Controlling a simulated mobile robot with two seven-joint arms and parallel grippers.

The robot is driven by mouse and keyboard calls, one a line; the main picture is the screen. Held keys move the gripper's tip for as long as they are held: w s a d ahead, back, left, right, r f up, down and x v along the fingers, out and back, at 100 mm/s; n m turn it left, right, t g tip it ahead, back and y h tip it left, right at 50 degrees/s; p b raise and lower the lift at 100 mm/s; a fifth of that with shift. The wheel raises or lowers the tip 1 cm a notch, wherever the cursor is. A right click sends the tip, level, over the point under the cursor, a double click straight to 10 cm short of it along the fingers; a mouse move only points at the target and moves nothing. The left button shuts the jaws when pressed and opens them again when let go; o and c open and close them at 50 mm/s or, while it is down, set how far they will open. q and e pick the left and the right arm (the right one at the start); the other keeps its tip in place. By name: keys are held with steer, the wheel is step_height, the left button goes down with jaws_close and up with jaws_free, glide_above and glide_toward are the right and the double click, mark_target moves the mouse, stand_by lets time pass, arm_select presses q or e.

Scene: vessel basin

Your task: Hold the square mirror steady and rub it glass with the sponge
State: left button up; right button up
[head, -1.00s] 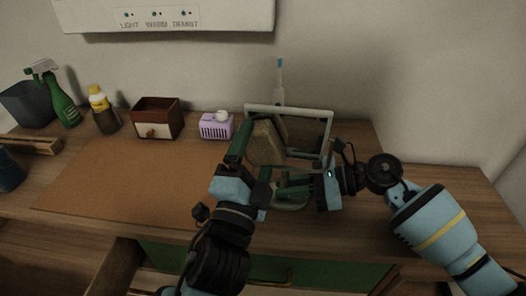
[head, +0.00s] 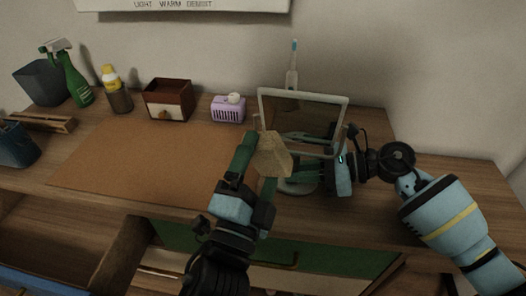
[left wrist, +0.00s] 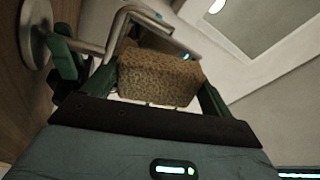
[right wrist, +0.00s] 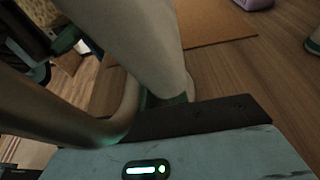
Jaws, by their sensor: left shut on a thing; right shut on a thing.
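The square mirror (head: 303,108) stands upright in a pale frame on a round base at the right of the desk. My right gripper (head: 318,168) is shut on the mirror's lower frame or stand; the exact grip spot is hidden. In the right wrist view the grey mirror frame (right wrist: 145,45) fills the near part. My left gripper (head: 258,162) is shut on the tan sponge (head: 271,155), held in front of the mirror's lower left corner. In the left wrist view the sponge (left wrist: 160,78) sits between the fingers, close to the frame; I cannot tell whether it touches the glass.
A toothbrush (head: 292,65) stands behind the mirror. The brown mat (head: 140,165) is clear. An open drawer lies below the desk.

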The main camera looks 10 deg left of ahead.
arm_select(q)
steer(key=shift+s, duration=0.15)
steer(key=shift+v, duration=1.4)
steer(key=shift+s+d, duration=0.15)
steer(key=shift+d, duration=0.1)
steer(key=shift+r, duration=0.1)
arm_select(e)
steer(key=o, duration=0.8)
steer(key=shift+o, duration=0.2)
steer(key=shift+v, duration=4.05)
